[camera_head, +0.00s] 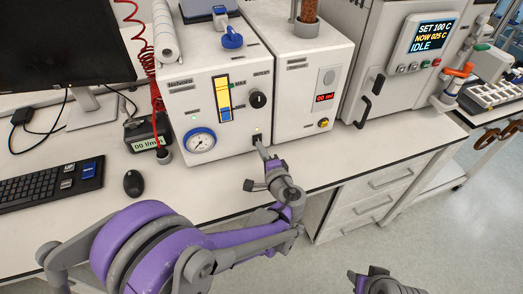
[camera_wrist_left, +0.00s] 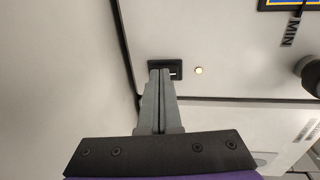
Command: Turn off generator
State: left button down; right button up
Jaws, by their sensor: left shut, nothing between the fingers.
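The generator (camera_head: 210,90) is a white box on the bench with a yellow level window, a round dial gauge (camera_head: 200,143) and a black knob (camera_head: 258,100). A small black rocker switch (camera_head: 257,137) sits low on its front, below a lit amber lamp (camera_head: 257,130). My left gripper (camera_head: 262,148) is shut and empty, with its tips at the switch. In the left wrist view the closed fingertips (camera_wrist_left: 159,72) overlap the black switch (camera_wrist_left: 176,68) and partly hide it; the lamp (camera_wrist_left: 198,71) glows beside it. I cannot tell whether they touch. My right gripper (camera_head: 372,280) shows only partly at the bottom edge.
A reactor cabinet (camera_head: 400,70) reads IDLE. A keyboard (camera_head: 50,190), a mouse (camera_head: 133,183) and a flow meter (camera_head: 148,135) with a red coiled hose are on the left.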

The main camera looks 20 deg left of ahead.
pick_arm(q)
jog(key=f+t+y+b, duration=0.1)
jog(key=b, duration=0.2)
jog(key=shift+w+a+f+t, duration=0.1)
jog(key=shift+f+t, duration=0.05)
jog(key=shift+t, duration=0.25)
jog(key=shift+w+a+f+b, duration=0.1)
jog(key=shift+b, duration=0.4)
jog(key=shift+w+r, duration=0.1)
jog(key=shift+r, duration=0.1)
dwell(0.5)
